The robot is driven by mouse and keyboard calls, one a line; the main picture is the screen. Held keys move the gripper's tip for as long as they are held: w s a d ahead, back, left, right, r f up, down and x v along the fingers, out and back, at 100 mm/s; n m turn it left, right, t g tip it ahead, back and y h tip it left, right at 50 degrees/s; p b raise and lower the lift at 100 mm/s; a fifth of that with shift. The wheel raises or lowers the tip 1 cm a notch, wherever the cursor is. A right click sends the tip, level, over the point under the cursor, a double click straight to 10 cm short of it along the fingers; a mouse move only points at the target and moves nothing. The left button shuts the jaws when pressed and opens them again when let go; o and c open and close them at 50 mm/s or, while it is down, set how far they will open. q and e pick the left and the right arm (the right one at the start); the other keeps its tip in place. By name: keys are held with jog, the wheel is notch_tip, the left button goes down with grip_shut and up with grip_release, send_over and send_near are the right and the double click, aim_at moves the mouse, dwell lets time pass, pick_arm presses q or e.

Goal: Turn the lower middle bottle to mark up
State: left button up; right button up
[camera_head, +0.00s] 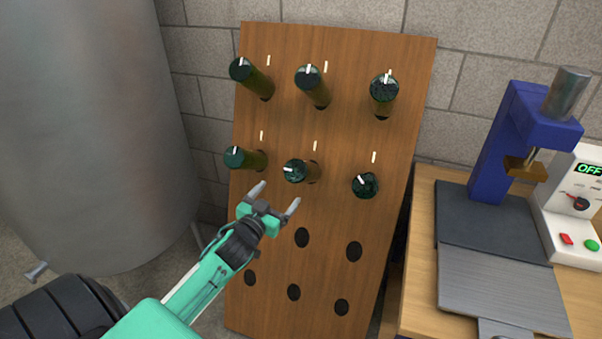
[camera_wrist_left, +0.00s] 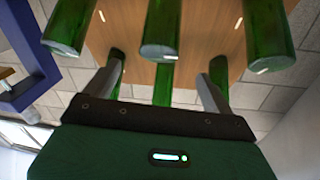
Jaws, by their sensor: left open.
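The lower middle bottle (camera_head: 299,171) sticks out of the wooden rack, its dark round end facing me. The white mark on that end lies toward the left, not at the top; a pale dash (camera_head: 315,146) on the board stands above it. My left gripper (camera_head: 279,196) is open and empty, just below and left of this bottle, apart from it in the head view. In the left wrist view, the middle one of the near bottles (camera_wrist_left: 164,28) hangs above and between the two grey fingers, with a white mark on its end. My right gripper is not in view.
Neighbouring bottles stick out left (camera_head: 244,158) and right (camera_head: 366,185), with three more in the row above. Empty holes (camera_head: 302,237) lie below. A steel tank (camera_head: 90,130) stands left; a bench (camera_head: 418,255) with a blue press (camera_head: 497,150) and control box (camera_head: 572,225) stands right.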

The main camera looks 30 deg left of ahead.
aim_at(298, 171)
pick_arm(q)
jog(key=w, duration=0.3)
jog(key=w+a+p, duration=0.1)
jog(key=w, duration=0.7)
jog(key=shift+w+a, duration=0.15)
jog(key=shift+w, duration=0.6)
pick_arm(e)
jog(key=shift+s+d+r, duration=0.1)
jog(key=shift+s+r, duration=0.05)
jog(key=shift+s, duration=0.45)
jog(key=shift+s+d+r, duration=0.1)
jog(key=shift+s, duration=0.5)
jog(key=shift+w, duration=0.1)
